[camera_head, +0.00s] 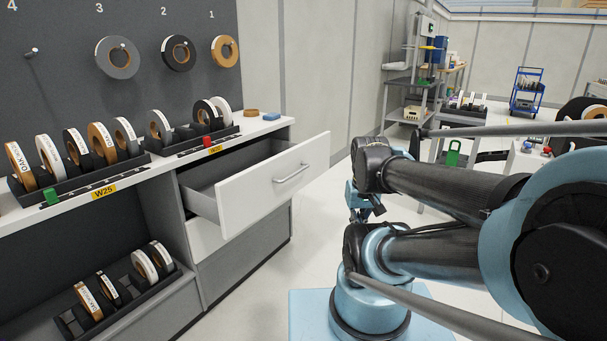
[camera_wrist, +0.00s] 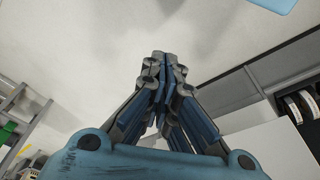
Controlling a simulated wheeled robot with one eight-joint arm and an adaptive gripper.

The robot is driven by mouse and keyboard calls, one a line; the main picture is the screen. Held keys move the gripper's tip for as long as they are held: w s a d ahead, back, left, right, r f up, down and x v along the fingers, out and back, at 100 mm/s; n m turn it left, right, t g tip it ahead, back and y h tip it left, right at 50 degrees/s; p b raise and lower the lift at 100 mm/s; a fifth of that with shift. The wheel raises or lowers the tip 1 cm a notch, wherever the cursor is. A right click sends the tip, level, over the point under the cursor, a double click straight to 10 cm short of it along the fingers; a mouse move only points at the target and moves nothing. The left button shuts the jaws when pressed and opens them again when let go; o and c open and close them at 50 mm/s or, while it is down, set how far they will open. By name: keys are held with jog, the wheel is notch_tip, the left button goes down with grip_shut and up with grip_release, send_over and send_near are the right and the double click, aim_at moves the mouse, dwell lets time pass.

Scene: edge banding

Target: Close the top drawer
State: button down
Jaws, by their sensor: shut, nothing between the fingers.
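The top drawer (camera_head: 262,188) is a white-fronted drawer under the counter, and in the head view it stands pulled well out toward the right. Its metal handle (camera_head: 291,174) is on the front, and its grey inside looks empty. My gripper (camera_wrist: 160,58) is shut and empty in the wrist view, with the fingertips together above pale floor. In the head view my gripper (camera_head: 362,205) is partly hidden by my arm, to the right of the drawer front and apart from it. A white panel (camera_wrist: 265,150) shows at the lower right of the wrist view; I cannot tell if it is the drawer.
A counter (camera_head: 270,127) carries racks of edge-banding rolls, a blue block (camera_head: 271,116) and a red item (camera_head: 208,141). A lower shelf (camera_head: 150,300) holds more rolls. Below the top drawer, another drawer front (camera_head: 240,228) is shut.

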jog(key=shift+a, duration=0.4)
jog(key=w+a+r+m+t+y, duration=0.1)
jog(key=w+a+r+m+y, duration=0.15)
jog(key=w+m, duration=0.6)
jog(key=w+a+r+m+y, duration=0.1)
jog(key=w+r+m, duration=0.35)
jog(key=w, duration=0.75)
jog(key=m+t+y, duration=0.2)
jog(key=m+y, duration=0.2)
jog(key=m, duration=0.9)
send_near(304, 178)
jog(key=shift+x, duration=2.1)
